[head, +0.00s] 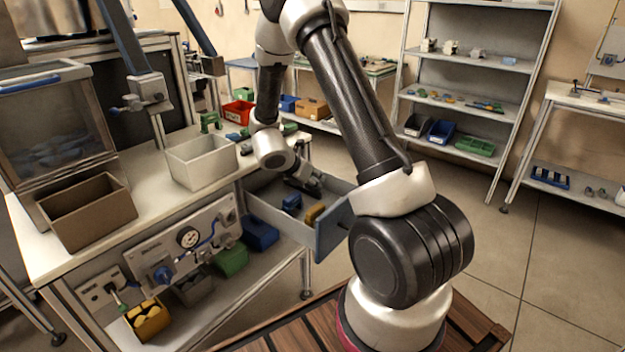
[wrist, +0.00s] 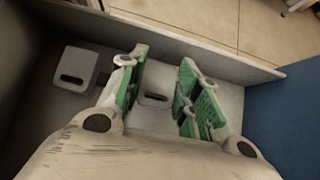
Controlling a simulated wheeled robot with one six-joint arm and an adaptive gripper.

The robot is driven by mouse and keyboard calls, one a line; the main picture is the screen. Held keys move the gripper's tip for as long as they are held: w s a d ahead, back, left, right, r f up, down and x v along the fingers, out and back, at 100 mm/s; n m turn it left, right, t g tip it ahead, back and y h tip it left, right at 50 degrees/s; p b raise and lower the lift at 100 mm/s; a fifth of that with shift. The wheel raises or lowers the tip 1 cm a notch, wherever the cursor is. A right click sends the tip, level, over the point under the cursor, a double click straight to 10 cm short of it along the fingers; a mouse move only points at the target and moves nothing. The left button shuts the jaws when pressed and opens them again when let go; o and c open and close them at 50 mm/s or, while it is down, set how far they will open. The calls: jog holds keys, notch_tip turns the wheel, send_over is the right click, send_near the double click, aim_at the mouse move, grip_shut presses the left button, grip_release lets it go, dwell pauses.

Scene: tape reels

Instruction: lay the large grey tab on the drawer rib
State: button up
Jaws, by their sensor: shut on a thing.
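My gripper (wrist: 160,92) is down in the open drawer (head: 275,222), its two green-padded fingers apart with a grey slotted piece (wrist: 153,99) between them. I take this piece to be a grey tab; much of it is hidden by the fingers and the gripper body. Another pale grey slotted block (wrist: 75,68) lies to the left on the drawer floor in the wrist view. Which of the two is larger is hard to tell. In the head view my gripper (head: 305,185) is small and dark over the drawer. I cannot make out a separate rib.
The drawer's side wall (wrist: 205,60) runs close beyond the fingers, and its blue front (wrist: 290,125) stands at the right. A white bin (head: 200,162) stands on the bench.

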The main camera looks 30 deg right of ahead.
jog(key=shift+f, duration=0.5)
jog(key=shift+s+f, duration=0.1)
jog(key=o, duration=0.7)
jog(key=shift+f, duration=0.15)
jog(key=shift+o, duration=0.2)
